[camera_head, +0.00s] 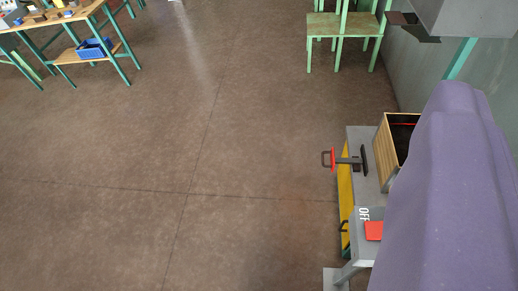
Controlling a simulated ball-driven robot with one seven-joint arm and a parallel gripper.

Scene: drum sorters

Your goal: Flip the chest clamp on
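A fitting with a red and dark handle (333,159) sticks out to the left from the edge of a grey bench (357,138) at the right. It joins a dark upright bar; this may be the chest clamp, but I cannot tell for sure. A wooden chest (384,150) with a dark inside stands open beside it on the bench. Nearer, a red plate (373,231) lies on the grey top beside white letters reading OFF (364,214). My gripper is not in view. A large purple shape hides the right part of the bench and chest.
A yellow panel (345,190) runs along the bench's left side. A workbench with a blue bin (94,48) is far left. The brown floor (180,150) between is clear.

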